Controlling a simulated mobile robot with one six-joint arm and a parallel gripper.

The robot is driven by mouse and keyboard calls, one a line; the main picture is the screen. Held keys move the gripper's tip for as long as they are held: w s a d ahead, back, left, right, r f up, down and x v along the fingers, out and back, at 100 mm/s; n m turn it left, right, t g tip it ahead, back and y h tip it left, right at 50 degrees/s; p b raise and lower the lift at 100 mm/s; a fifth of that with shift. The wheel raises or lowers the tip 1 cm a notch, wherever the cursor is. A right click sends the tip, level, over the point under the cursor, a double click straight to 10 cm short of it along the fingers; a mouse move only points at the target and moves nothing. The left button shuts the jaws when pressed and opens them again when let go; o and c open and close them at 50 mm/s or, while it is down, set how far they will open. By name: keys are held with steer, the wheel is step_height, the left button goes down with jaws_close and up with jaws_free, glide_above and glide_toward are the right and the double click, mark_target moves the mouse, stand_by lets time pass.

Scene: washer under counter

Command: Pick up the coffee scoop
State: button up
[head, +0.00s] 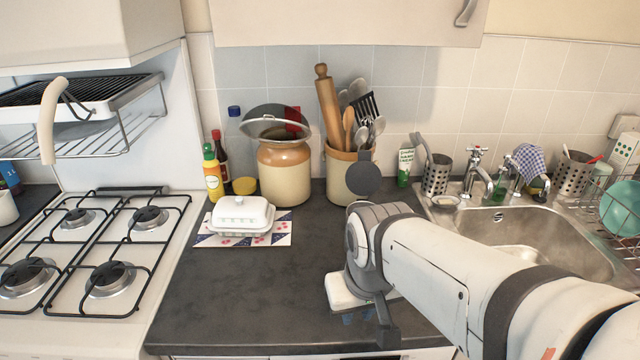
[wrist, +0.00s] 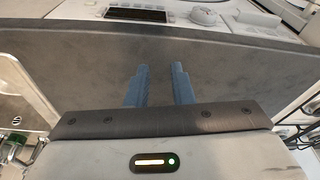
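I cannot pick out the coffee scoop for certain in either view. A small round metal dish or bowl (head: 445,202) sits by the sink's left rim; I cannot tell if it is the scoop. My gripper (head: 357,317) is low over the front of the dark counter (head: 240,290), partly hidden by my arm in the head view. In the wrist view its two blue fingers (wrist: 160,68) are apart with nothing between them. Part of the counter is hidden behind my arm.
A white butter dish (head: 241,215) stands on a patterned mat. Behind are a lidded jar (head: 284,172), a utensil crock (head: 342,165) and a yellow bottle (head: 212,174). The hob (head: 95,255) is left, the sink (head: 530,240) right. Mid-counter is clear.

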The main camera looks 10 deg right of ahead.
steer(key=w+d+r+m+g+p, duration=0.1)
steer(key=w+d+r+m+p, duration=0.1)
steer(key=w+m, duration=0.4)
steer(key=w+d+r+m+p, duration=0.1)
steer(key=w+d+r+m, duration=0.2)
steer(key=w, duration=0.7)
steer(key=w+d+r+m+g+p, duration=0.1)
steer(key=w+d+r+m+p, duration=0.1)
steer(key=w+d+m, duration=0.4)
steer(key=shift+w+d+r+m+g+p, duration=0.1)
steer(key=shift+w+r+m, duration=0.2)
steer(key=shift+m, duration=0.45)
steer(key=shift+w+d+r+m+g+p, duration=0.15)
steer(key=shift+w+m, duration=0.2)
steer(key=shift+m, duration=0.35)
steer(key=shift+w+r+m+g+p, duration=0.1)
steer(key=shift+w+m, duration=0.25)
steer(key=shift+m, duration=0.4)
steer(key=shift+f, duration=0.3)
steer(key=f, duration=0.4)
steer(key=f+p, duration=0.1)
steer(key=f, duration=0.2)
steer(key=shift+w+a, duration=0.25)
